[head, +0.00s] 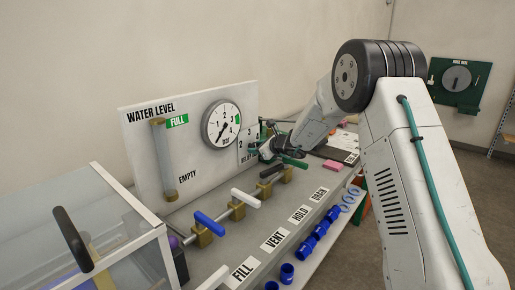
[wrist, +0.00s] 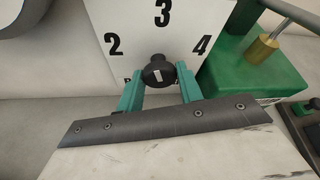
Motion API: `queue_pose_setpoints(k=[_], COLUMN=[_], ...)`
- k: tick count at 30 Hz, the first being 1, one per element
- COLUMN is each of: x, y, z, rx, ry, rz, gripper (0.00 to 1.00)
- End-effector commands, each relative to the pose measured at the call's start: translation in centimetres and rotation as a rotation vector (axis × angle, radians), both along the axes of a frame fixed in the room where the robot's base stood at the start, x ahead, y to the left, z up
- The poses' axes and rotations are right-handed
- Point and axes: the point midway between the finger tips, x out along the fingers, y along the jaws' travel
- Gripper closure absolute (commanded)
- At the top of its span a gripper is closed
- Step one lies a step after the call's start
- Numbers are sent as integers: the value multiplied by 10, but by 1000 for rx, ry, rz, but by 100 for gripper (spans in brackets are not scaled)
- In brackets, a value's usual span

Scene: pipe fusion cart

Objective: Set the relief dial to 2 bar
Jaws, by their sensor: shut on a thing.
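The relief dial is a black round knob (wrist: 158,70) with a short pale mark on its face, set low on a white panel (wrist: 150,40) marked 2, 3 and 4. The 2 is to the upper left, the 3 above, the 4 to the upper right. The mark is short and near upright; I cannot tell exactly which number it points at. My gripper (wrist: 159,77) has its green fingers on both sides of the knob and is shut on it. In the head view my gripper (head: 268,152) is at the panel and hides the knob.
A pressure gauge (head: 221,124) and a water level tube (head: 164,158) are on the white board. Blue, white, black and green valve handles line the cart in front. A green block with a brass fitting (wrist: 262,48) is close on the right.

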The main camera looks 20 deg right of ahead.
Motion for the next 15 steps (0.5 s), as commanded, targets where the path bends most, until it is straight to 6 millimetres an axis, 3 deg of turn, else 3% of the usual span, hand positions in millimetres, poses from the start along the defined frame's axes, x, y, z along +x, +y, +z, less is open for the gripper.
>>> queue_pose_setpoints(k=[15], x=[-2], y=[2], z=[-2], rx=[-354], ry=[-256], rz=[-2], gripper=[87])
